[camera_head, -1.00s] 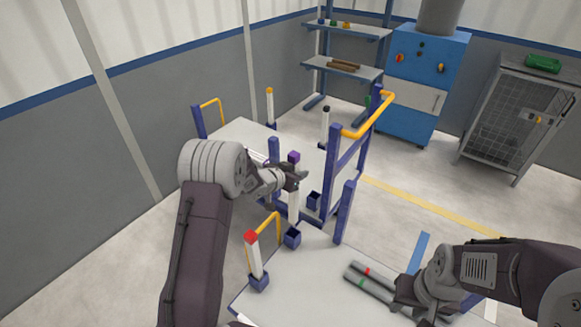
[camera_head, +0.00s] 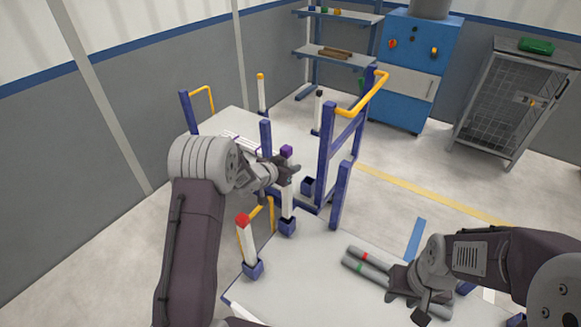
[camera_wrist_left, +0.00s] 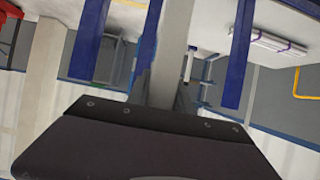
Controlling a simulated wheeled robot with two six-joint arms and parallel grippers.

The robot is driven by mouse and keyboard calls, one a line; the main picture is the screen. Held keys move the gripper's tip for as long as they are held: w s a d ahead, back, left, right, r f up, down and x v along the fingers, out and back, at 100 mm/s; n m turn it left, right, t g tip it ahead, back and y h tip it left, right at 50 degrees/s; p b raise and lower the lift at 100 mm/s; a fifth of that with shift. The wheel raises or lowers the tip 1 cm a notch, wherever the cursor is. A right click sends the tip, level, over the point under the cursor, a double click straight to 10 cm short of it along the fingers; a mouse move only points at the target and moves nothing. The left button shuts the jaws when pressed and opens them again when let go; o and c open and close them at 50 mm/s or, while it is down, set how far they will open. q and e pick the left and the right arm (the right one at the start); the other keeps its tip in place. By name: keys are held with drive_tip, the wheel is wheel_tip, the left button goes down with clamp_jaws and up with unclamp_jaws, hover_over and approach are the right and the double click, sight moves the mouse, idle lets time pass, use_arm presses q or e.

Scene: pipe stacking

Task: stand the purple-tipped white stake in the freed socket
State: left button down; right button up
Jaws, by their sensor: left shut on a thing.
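The purple-tipped white stake (camera_head: 287,202) is upright in the head view, its purple tip (camera_head: 286,152) showing above my left gripper (camera_head: 290,173). My left gripper is shut on the stake near its upper part. The stake's lower end meets the blue socket (camera_head: 288,228) at the near table's far edge; how deep it sits is hard to tell. In the left wrist view the stake (camera_wrist_left: 172,55) is a pale bar rising from behind the gripper body; its tip is out of view. My right gripper (camera_head: 405,306) looks open over the grey pipes (camera_head: 367,263).
A red-tipped white stake (camera_head: 246,240) stands in a socket to the near left. An empty-looking blue socket (camera_head: 308,186) and blue posts (camera_head: 340,195) with a yellow rail (camera_head: 365,105) stand close on the right. Yellow- and black-tipped stakes (camera_head: 262,95) stand farther back.

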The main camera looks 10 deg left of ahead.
sight(290, 149)
use_arm(q)
wheel_tip(290, 149, down, 9)
drive_tip(key=b, duration=0.5)
drive_tip(key=shift+r+b, duration=0.15)
drive_tip(key=shift+b, duration=0.25)
drive_tip(key=c, duration=1)
unclamp_jaws()
drive_tip(key=shift+c, duration=0.2)
wheel_tip(290, 149, up, 16)
drive_tip(key=p, duration=1.4)
drive_tip(key=w+a+r+n+y+p, duration=0.3)
drive_tip(key=a+r+p, duration=0.5)
drive_tip(key=r, duration=0.6)
drive_tip(key=a, duration=0.2)
drive_tip(key=shift+w+a+r+t+y+p, duration=0.2)
drive_tip(key=shift+w+a+t+y+p, duration=0.1)
drive_tip(key=shift+a+t+p, duration=0.1)
